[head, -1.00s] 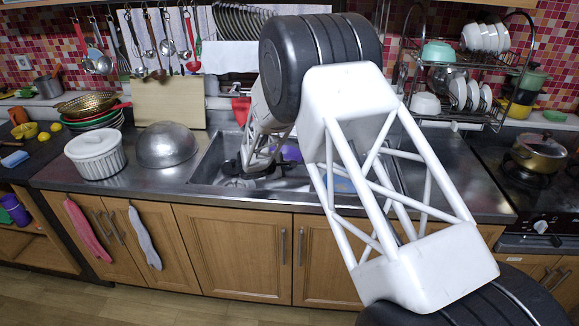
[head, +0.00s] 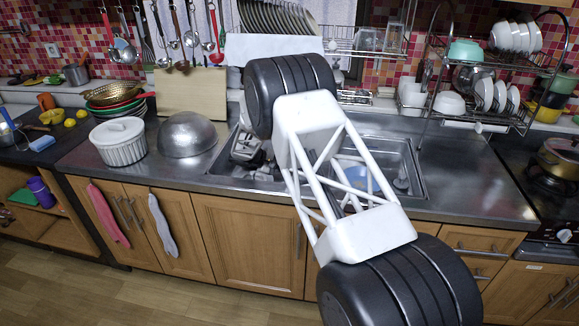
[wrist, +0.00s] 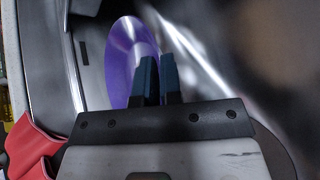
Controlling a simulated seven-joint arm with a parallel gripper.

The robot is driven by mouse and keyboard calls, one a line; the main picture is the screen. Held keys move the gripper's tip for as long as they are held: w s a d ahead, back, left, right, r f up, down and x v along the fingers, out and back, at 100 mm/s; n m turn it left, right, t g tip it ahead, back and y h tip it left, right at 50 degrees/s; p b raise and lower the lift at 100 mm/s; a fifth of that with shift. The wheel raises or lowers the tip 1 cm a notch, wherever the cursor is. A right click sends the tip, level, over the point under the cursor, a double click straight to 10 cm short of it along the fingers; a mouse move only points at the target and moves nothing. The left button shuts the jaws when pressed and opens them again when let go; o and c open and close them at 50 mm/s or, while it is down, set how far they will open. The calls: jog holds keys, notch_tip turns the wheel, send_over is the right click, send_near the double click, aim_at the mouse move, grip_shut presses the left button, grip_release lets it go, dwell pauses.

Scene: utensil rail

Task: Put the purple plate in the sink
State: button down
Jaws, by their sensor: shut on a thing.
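The purple plate (wrist: 122,62) shows in the wrist view, steeply tilted. Its right edge is at the dark blue fingertips of my gripper (wrist: 159,80), which are shut on it. In the head view my arm hides the plate, and the fingertips cannot be seen there. The metal sink (head: 402,160) is set in the counter behind my arm. My gripper's body is over the left part of the sink. How high the plate is above the sink bottom cannot be told.
A blue item (head: 356,177) lies in the sink's right part. A metal dome (head: 188,134) and a white lidded pot (head: 118,143) stand left of the sink. A dish rack (head: 470,95) stands at the back right. A red item (wrist: 36,148) is close to my gripper.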

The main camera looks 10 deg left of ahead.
jog(key=shift+a+f, duration=0.2)
jog(key=shift+a, duration=0.35)
jog(key=shift+f, duration=0.2)
jog(key=shift+f, duration=3.15)
jog(key=shift+f, duration=0.6)
jog(key=c, duration=1.3)
grip_release()
jog(key=shift+o, duration=0.5)
jog(key=shift+f, duration=0.1)
jog(key=shift+s, duration=0.1)
